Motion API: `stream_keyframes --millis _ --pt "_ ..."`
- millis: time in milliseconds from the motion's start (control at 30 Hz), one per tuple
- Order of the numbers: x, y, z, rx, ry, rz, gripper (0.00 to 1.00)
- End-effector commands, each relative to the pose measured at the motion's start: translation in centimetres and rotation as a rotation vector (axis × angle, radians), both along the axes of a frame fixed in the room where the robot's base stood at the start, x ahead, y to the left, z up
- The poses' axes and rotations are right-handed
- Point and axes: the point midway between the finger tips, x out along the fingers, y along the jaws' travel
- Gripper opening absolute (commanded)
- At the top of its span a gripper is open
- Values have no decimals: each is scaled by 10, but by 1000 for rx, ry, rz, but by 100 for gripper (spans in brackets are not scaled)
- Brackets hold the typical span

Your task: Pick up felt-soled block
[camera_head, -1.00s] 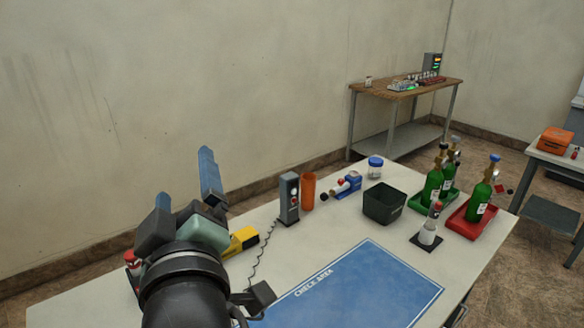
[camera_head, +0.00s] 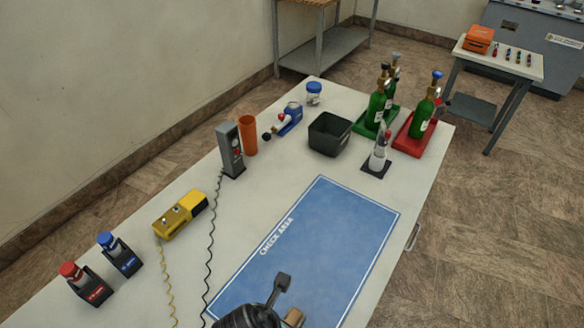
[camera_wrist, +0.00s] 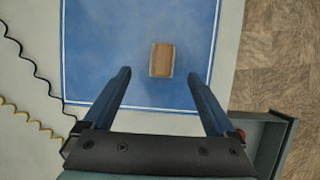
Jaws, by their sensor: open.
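The felt-soled block (camera_wrist: 162,58) is a small tan block with a grey edge, lying on the blue check area mat (camera_wrist: 95,50) in the wrist view. My gripper (camera_wrist: 158,73) is open, its two dark blue fingers apart on either side below the block in the picture. Nothing is between the fingers near the palm. In the head view a tan piece that looks like the block (camera_head: 293,317) shows at the bottom edge, partly hidden by my arm.
An open drawer (camera_wrist: 268,130) sticks out at the lower right of the wrist view. Coiled cords (camera_head: 211,240) run left of the mat. A yellow device (camera_head: 180,215), a black bin (camera_head: 330,134) and green bottles stand farther off. The mat around the block is clear.

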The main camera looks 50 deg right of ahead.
Motion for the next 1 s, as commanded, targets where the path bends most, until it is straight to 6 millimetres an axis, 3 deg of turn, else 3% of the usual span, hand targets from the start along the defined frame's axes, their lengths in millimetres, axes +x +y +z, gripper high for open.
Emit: stream_keyframes --millis 600,967,1000 --pt "-5 -28 -64 0 -4 -3 91" --pt "-4 -31 -72 0 -6 -1 91" --pt "-4 -31 -72 0 -6 -1 84"
